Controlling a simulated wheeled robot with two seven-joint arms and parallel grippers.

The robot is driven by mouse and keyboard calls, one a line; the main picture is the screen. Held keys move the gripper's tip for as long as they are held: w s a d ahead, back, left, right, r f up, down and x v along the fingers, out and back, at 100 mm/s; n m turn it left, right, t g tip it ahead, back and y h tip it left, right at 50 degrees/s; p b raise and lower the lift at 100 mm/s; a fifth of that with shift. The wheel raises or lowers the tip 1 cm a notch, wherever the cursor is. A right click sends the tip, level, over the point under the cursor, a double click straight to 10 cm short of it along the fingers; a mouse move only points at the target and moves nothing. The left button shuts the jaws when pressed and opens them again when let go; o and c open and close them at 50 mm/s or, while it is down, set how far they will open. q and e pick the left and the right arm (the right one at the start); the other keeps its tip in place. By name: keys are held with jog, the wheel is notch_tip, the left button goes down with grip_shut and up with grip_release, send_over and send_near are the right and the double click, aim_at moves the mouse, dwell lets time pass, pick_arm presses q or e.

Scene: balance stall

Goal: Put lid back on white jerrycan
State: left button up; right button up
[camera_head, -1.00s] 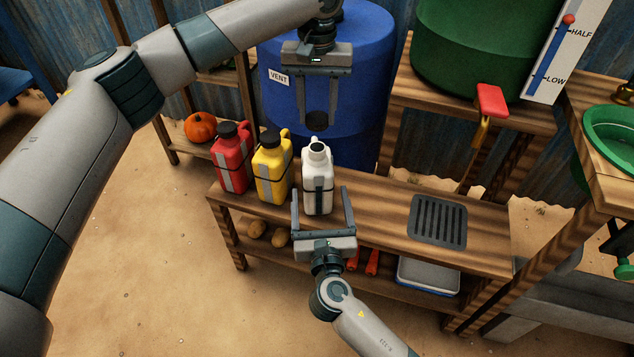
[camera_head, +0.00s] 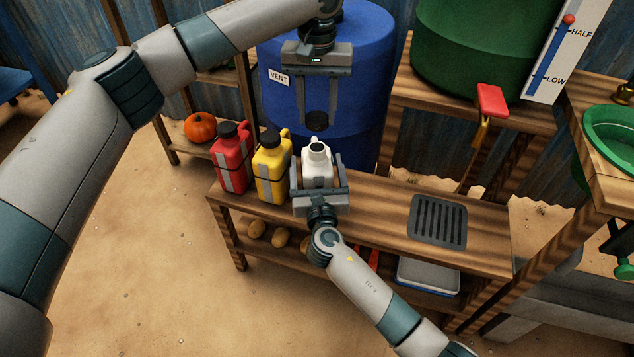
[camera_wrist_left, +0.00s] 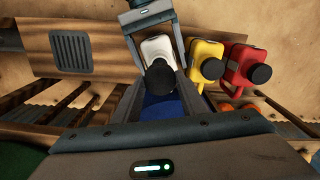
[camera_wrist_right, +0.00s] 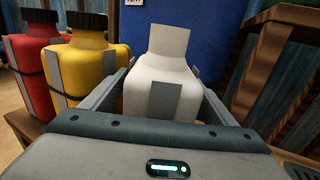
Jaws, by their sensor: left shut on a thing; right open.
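The white jerrycan (camera_head: 317,162) stands upright and uncapped on the wooden bench, its dark mouth open; it also shows in the right wrist view (camera_wrist_right: 162,85). My left gripper (camera_head: 317,120) is shut on the black lid (camera_head: 317,121), held above and slightly behind the jerrycan's mouth, apart from it. In the left wrist view the lid (camera_wrist_left: 161,78) partly covers the white jerrycan (camera_wrist_left: 157,46). My right gripper (camera_head: 321,165) is open, its fingers on either side of the jerrycan's body. In the right wrist view I cannot tell whether the fingers touch it.
A yellow jerrycan (camera_head: 271,170) and a red jerrycan (camera_head: 231,160), both with black lids, stand left of the white one. A dark slotted grate (camera_head: 438,221) lies on the bench to the right. A blue barrel (camera_head: 370,90) stands behind. Bare bench lies between jerrycan and grate.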

jog(key=shift+w, duration=0.45)
jog(key=c, duration=1.6)
pick_arm(q)
send_over(317, 147)
jog(key=shift+f, duration=2.55)
jog(key=shift+f, duration=0.1)
jog(key=shift+f, duration=0.8)
jog(key=shift+f, duration=0.55)
